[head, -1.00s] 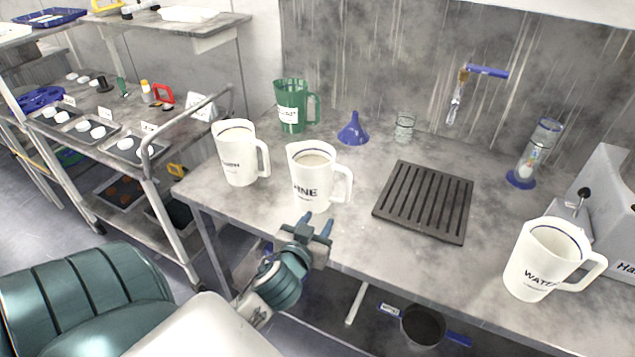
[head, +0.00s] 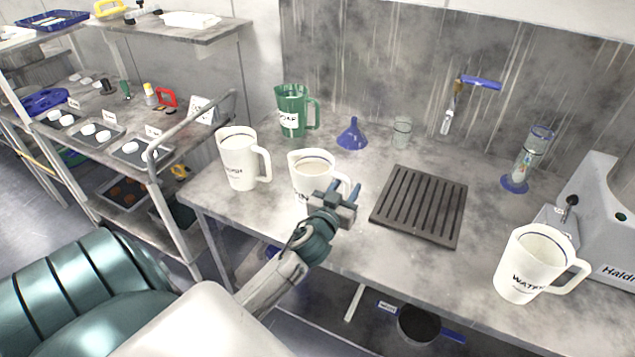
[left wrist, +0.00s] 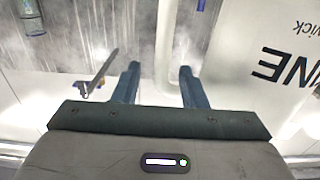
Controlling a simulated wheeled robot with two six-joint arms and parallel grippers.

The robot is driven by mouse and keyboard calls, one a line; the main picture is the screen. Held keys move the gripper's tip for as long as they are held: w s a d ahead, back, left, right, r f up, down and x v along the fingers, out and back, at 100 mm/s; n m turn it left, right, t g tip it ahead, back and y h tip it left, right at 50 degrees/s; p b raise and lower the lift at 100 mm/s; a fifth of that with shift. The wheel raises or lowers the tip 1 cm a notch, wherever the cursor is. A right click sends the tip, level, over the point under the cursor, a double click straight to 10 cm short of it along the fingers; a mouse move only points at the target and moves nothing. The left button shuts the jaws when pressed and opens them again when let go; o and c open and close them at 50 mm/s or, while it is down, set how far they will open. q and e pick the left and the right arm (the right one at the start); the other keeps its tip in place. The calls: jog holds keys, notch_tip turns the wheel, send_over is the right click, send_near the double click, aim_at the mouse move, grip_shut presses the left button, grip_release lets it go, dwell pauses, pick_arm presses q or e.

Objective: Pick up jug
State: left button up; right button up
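The jug in front of my left gripper is white, with a dark label ending in "INE" and pale liquid inside; in the head view this jug (head: 308,172) stands upright on the bench (head: 350,245). My left gripper (head: 344,188) is open at its handle side and hides part of its front and handle. In the left wrist view the jug (left wrist: 265,60) fills the right side. Its handle (left wrist: 165,45) lies ahead of and between the two spread fingers of the left gripper (left wrist: 160,75). Contact cannot be told. My right gripper is not in view.
Another white jug (head: 240,160) stands close on the left, with a green jug (head: 292,112) and a blue funnel (head: 352,135) behind. A slotted dark rack (head: 420,205) lies to the right. A white water jug (head: 525,265) stands at the far right.

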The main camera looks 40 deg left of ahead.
pick_arm(q)
jog(key=shift+x, duration=0.85)
jog(key=shift+s, duration=0.1)
grip_shut()
jog(key=shift+f, duration=0.1)
dwell(0.5)
